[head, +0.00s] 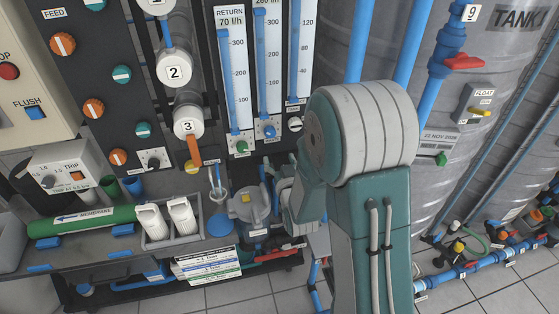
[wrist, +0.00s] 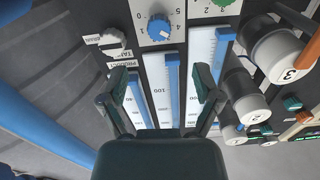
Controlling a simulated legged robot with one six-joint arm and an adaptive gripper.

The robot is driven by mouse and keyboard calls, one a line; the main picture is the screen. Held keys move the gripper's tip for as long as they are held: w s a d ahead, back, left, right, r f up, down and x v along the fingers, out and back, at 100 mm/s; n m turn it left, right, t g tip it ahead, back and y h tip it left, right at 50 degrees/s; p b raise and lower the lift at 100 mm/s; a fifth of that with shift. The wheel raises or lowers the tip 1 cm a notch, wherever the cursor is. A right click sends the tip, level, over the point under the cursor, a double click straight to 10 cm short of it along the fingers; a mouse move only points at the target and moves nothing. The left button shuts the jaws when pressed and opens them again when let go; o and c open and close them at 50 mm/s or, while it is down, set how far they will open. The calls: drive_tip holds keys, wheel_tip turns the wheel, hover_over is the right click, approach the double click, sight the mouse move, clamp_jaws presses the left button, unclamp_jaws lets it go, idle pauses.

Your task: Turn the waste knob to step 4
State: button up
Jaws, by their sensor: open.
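No label reading "waste" is legible, so I cannot tell which knob is the waste knob. Under the flow tubes, in the head view, are a green knob (head: 241,146), a blue knob (head: 269,131) and a grey knob (head: 295,124). In the wrist view the blue knob (wrist: 160,27) sits on a white numbered dial, beyond my fingertips. The grey knob (wrist: 113,40) is to its left and the green knob (wrist: 224,3) is cut off at the top right. My gripper (wrist: 162,80) is open and empty, apart from the knobs. In the head view my arm partly hides it.
Flow tubes (head: 235,70) rise above the knobs. White numbered cylinders (head: 174,70) stand left, one with an orange handle (head: 194,150). A grey lidded pot (head: 247,205) is near my gripper. A large grey tank (head: 470,110) with blue pipes stands right.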

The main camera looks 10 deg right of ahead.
sight(270, 136)
drive_tip(key=shift+s, duration=0.2)
drive_tip(key=w+a+f+m+t+h, duration=0.25)
drive_tip(key=m+h, duration=0.35)
drive_tip(key=m, duration=0.6)
drive_tip(key=shift+g, duration=0.25)
drive_tip(key=x, duration=1)
drive_tip(key=shift+r, duration=0.15)
drive_tip(key=shift+a, duration=0.1)
clamp_jaws()
